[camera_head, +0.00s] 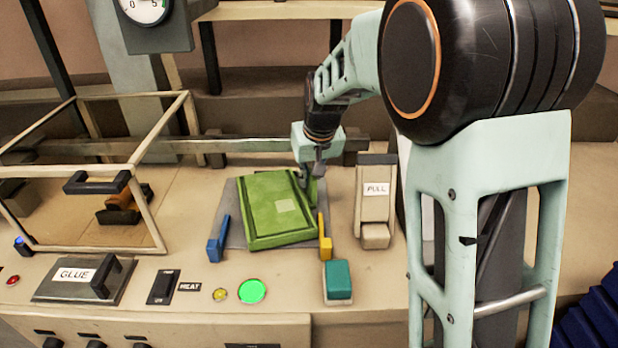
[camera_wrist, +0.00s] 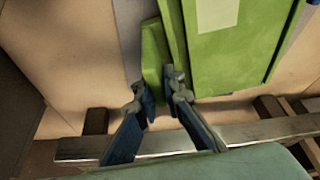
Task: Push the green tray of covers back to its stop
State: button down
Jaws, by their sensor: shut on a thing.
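The green tray (camera_head: 262,242) lies on a grey plate (camera_head: 231,231) in the middle of the bench, with a pale rectangle on top. It sits slightly turned on the plate. In the wrist view the tray (camera_wrist: 272,45) fills the upper right, with a narrow green piece (camera_wrist: 152,55) along its side. My gripper (camera_head: 313,180) is at the tray's back right corner. In the wrist view my gripper (camera_wrist: 162,92) has its fingers close on either side of the narrow green piece and is shut on it. The covers cannot be clearly made out.
A metal rail (camera_head: 240,146) crosses behind the tray. A blue block (camera_head: 216,243) and a yellow block (camera_head: 325,240) flank its front. A lever marked PULL (camera_head: 375,206) stands right, a teal block (camera_head: 338,280) in front, and a framed guard (camera_head: 148,213) left.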

jog(key=shift+w+d+r, duration=0.25)
jog(key=shift+w+d, duration=0.3)
jog(key=shift+w, duration=0.35)
jog(key=shift+d, duration=0.1)
jog(key=c, duration=2.5)
grip_release()
jog(key=o, duration=0.5)
jog(key=shift+w+d+f, duration=0.15)
jog(key=shift+w+f, duration=0.1)
jog(key=shift+f, duration=0.05)
jog(key=shift+o, duration=0.2)
jog(key=shift+s+a+r, duration=0.1)
jog(key=shift+s+a, duration=0.15)
jog(key=shift+a, duration=0.05)
jog(key=v, duration=0.8)
jog(key=shift+s+d, duration=0.2)
